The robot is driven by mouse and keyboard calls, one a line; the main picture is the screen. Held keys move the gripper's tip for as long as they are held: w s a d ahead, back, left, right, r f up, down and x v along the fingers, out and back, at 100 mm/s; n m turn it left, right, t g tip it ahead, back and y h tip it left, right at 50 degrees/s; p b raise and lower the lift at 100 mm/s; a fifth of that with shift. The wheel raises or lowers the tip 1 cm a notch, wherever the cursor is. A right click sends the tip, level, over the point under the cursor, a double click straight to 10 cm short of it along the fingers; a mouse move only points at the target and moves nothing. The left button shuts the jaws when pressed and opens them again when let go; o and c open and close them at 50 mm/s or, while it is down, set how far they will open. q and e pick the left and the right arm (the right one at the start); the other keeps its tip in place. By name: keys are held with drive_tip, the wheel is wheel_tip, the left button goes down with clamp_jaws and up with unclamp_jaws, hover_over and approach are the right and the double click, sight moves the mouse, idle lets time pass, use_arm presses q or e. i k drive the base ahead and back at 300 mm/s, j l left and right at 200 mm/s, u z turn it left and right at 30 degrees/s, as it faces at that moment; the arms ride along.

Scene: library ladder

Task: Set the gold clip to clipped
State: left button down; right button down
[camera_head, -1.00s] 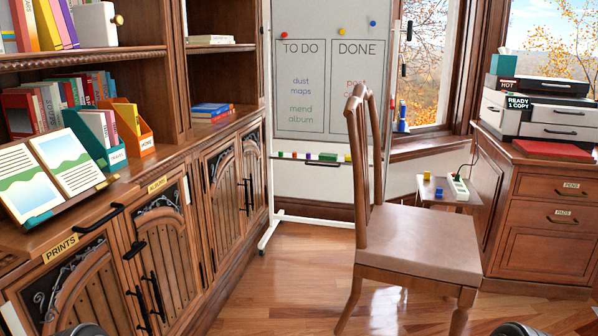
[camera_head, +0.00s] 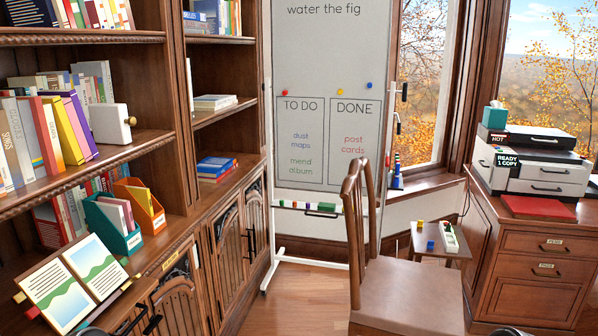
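An open book or album (camera_head: 75,284) lies tilted on a stand on the low cabinet top at the lower left. A small gold-coloured tab (camera_head: 20,297) sticks out at its left edge, with a reddish tab (camera_head: 33,312) just below it. The gold tab may be the gold clip; it is too small to tell whether it is clipped. Small coloured tabs also show at the right edge. Neither gripper can be made out; only dark rounded parts of my own body show at the bottom edge.
Teal and orange file holders (camera_head: 112,224) stand behind the album. A white box with a brass knob (camera_head: 110,123) sits on the shelf above. A wooden chair (camera_head: 408,290) stands in the middle, before a whiteboard (camera_head: 325,70). Bare floor (camera_head: 290,305) lies between cabinet and chair.

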sight(137, 275)
drive_tip(key=u, duration=1.25)
